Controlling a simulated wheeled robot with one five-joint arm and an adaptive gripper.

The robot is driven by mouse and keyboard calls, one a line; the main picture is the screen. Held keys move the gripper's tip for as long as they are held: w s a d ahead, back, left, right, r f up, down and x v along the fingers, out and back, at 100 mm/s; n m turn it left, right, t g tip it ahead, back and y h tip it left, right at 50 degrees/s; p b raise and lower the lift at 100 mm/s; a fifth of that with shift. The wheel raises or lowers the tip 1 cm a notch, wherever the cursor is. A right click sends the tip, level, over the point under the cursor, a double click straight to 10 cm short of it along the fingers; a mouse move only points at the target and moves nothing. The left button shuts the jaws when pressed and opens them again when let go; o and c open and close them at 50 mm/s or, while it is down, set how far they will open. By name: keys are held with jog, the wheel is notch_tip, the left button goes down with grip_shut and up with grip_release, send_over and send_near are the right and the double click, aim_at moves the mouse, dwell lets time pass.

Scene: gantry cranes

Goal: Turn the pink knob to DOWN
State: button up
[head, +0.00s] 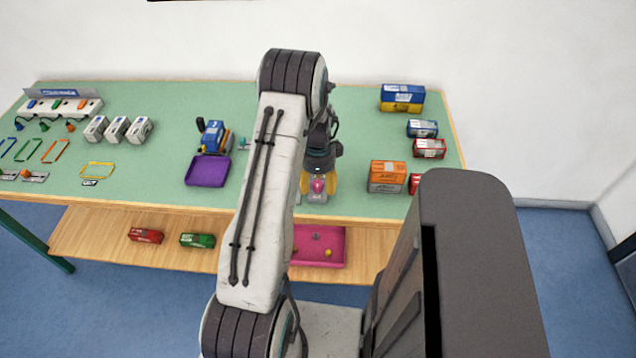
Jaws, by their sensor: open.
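The pink knob (318,187) sits on a small grey box (317,199) near the front edge of the green table, a little right of the middle. My gripper (319,182) is above and around it, pointing down. Its yellow fingers are open, one on each side of the knob. I cannot tell whether they touch it. My arm hides the area left of the knob, and any DOWN marking is not readable.
An orange box (387,177) stands close right of the gripper, with red and blue boxes behind. A purple tray (208,171) and blue machine (213,137) are left of my arm. A pink tray (319,246) lies on the lower shelf.

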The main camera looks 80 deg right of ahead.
jog(key=shift+o, duration=0.2)
jog(key=shift+f, duration=0.1)
grip_shut()
dwell(0.4)
